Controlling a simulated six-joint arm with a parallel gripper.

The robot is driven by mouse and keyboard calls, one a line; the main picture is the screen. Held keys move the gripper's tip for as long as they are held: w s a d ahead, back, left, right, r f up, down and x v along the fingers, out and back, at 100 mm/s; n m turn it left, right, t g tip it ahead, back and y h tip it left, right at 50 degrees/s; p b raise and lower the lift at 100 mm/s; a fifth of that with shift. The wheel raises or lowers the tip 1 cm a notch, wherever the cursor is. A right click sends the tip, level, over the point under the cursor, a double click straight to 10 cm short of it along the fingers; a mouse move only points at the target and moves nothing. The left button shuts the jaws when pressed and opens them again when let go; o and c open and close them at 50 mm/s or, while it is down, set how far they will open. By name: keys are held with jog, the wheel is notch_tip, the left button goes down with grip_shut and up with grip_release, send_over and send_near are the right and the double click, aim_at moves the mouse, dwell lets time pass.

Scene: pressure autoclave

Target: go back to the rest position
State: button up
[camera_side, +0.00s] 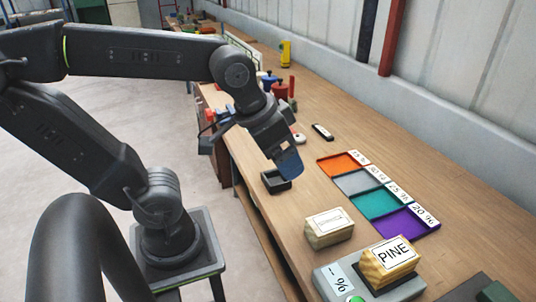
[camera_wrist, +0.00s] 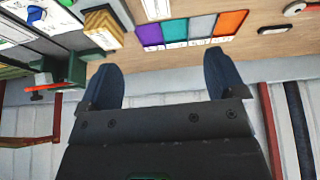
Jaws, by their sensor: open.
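My gripper (camera_side: 290,168) hangs over the bench in the side view, tilted down, close to a small black tray (camera_side: 277,184). Whether it is above or touching the tray, I cannot tell. In the wrist view my gripper (camera_wrist: 160,60) shows two blue fingers wide apart with nothing between them. My arm is raised and bent over the bench edge.
A block labelled PINE (camera_side: 390,262) sits on a grey meter (camera_side: 330,283); another labelled wooden block (camera_side: 328,229) stands beside it. Orange (camera_side: 338,164), grey (camera_side: 352,183), teal (camera_side: 374,203) and purple (camera_side: 403,223) trays lie right of my gripper. The wall (camera_side: 450,80) runs behind the bench.

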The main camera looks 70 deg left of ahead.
jog(key=shift+s+a+f+t, duration=0.15)
jog(key=shift+s+a+f, duration=0.1)
jog(key=shift+s, duration=0.25)
jog(key=shift+s+a+f+t, duration=0.15)
jog(key=shift+s+a+f, duration=0.05)
jog(key=shift+s, duration=0.25)
jog(key=shift+c, duration=0.4)
dwell(1.1)
